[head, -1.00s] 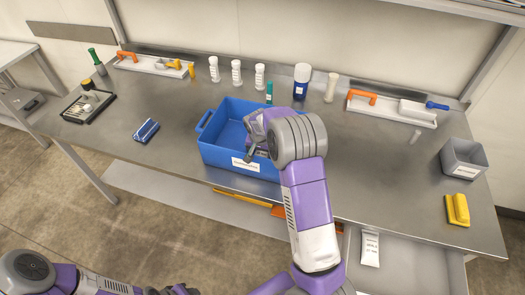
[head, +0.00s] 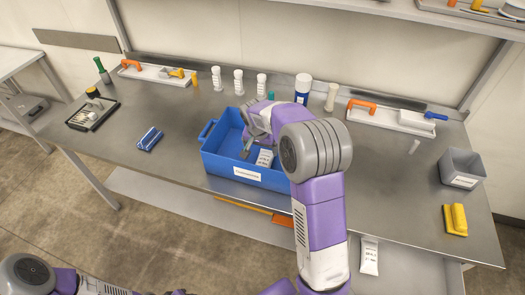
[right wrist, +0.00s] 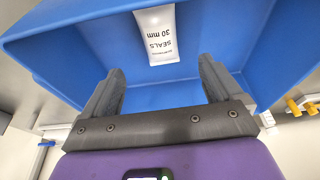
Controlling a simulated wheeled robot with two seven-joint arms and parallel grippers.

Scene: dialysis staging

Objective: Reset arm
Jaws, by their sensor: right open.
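My right gripper (head: 250,150) is over the blue bin (head: 217,165) and hides part of its inside. In the right wrist view my right gripper (right wrist: 160,68) is open, with nothing between its fingers. A white packet labelled "SEALS 30 mm" (right wrist: 157,36) lies in the blue bin (right wrist: 100,50), beyond the fingertips and apart from them. The packet also shows in the head view (head: 264,158). My left arm runs along the bottom left corner of the head view; its fingers are outside the picture.
The bin stands near the front edge of the steel table (head: 390,185). Another white packet (head: 369,256) lies below the table edge.

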